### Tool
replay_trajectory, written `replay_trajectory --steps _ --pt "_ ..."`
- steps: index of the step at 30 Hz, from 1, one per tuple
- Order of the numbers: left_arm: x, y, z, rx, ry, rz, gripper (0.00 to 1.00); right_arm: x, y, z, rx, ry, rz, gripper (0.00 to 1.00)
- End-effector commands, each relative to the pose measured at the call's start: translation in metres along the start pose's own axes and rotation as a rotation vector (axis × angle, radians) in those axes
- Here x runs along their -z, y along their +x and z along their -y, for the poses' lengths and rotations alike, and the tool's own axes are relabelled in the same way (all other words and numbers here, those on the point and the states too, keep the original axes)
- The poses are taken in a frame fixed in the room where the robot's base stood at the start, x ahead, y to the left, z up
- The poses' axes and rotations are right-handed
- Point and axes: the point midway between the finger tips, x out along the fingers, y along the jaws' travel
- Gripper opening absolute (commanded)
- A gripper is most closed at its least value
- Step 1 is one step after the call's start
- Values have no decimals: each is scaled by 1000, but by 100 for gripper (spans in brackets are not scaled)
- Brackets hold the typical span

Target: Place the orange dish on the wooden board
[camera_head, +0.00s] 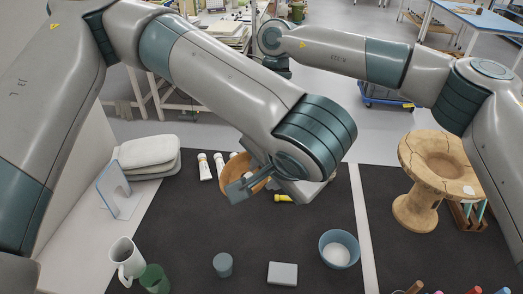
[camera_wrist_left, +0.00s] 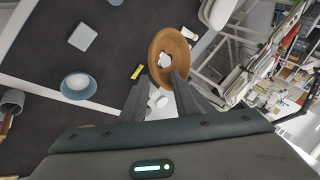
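I cannot make out the wooden board in either view. My right arm comes in from the right, but its gripper is out of view.
On the mat are a yellow tube (camera_head: 284,198), white tubes (camera_head: 204,167), a blue bowl (camera_head: 339,236), a grey block (camera_head: 283,273) and a grey-blue cup (camera_head: 222,264). A cracked tan pedestal (camera_head: 416,207) stands at right. The mat's middle is mostly clear.

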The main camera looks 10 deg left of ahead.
Motion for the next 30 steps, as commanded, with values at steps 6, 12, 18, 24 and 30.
replay_trajectory --steps 6,12,18,24,30 --pt "1 -40 0 2 1 -4 28 0 0 0 0 0 0 0" --pt "0 -64 0 1 1 -2 28 0 0 0 0 0 0 0" --pt "0 -71 0 1 0 0 28 0 0 0 0 0 0 0" --pt "0 -71 0 1 0 1 28 0 0 0 0 0 0 0" --pt "0 -68 -3 -11 5 4 28 0 0 0 0 0 0 0"
